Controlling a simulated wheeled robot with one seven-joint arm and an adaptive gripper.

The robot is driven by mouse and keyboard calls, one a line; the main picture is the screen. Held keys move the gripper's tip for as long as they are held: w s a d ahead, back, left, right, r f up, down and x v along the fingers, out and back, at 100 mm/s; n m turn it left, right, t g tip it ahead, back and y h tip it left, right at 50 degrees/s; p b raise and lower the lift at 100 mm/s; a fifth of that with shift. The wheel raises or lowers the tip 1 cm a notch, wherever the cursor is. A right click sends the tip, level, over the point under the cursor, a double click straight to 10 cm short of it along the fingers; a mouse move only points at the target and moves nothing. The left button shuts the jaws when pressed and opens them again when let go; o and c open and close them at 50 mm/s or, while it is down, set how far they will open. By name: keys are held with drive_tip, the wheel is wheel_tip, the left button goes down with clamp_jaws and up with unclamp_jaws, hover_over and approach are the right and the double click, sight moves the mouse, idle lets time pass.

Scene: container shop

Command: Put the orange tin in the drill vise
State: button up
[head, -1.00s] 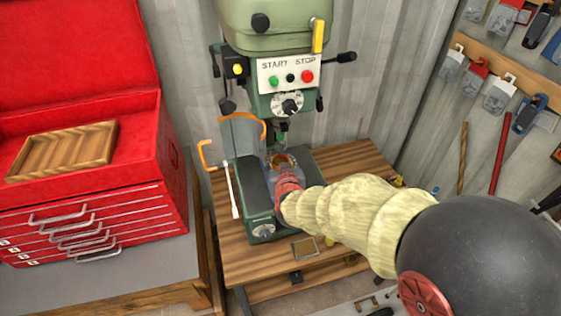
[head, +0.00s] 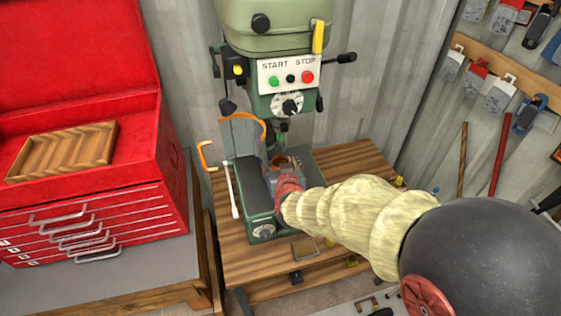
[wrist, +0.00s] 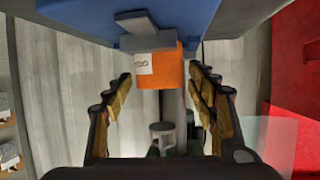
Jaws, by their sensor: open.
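The orange tin (wrist: 160,66) with a white label shows in the wrist view between my finger ends, with a gap on both sides. A blue body with a grey block, which looks like the drill vise (wrist: 215,18), fills the top of that view. The grey block overlaps part of the tin. Whether the tin is seated in the vise I cannot tell. My gripper (wrist: 158,88) is open. In the head view my gripper (head: 284,170) is at the drill press table, and my arm hides much of that spot.
The green drill press (head: 270,25) stands behind, with an orange-edged guard (head: 242,135) to the left. A wooden bench (head: 345,157) is below it. A red tool chest (head: 90,225) holding a wooden tray (head: 20,170) is at left. Tools hang on the right wall.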

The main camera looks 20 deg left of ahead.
drive_tip(key=v, duration=1.1)
drive_tip(key=shift+s+d+r+p, duration=0.1)
drive_tip(key=shift+s+d+p, duration=0.1)
drive_tip(key=shift+s+p, duration=0.2)
drive_tip(key=shift+w+d+r, duration=0.15)
drive_tip(key=shift+d+r, duration=0.05)
drive_tip(key=shift+r, duration=0.05)
drive_tip(key=s+d+r+m+g, duration=0.1)
drive_tip(key=d+r, duration=0.2)
drive_tip(key=d, duration=0.3)
drive_tip(key=s+d+r+g, duration=0.2)
drive_tip(key=d+r, duration=0.1)
drive_tip(key=d, duration=0.3)
drive_tip(key=s+d+m+g+h, duration=0.3)
drive_tip(key=s+d+h, duration=0.2)
drive_tip(key=s+d, duration=1.2)
drive_tip(key=d, duration=0.3)
drive_tip(key=shift+s+r+g, duration=0.25)
drive_tip(key=shift+r+g, duration=0.05)
drive_tip(key=shift+g, duration=0.1)
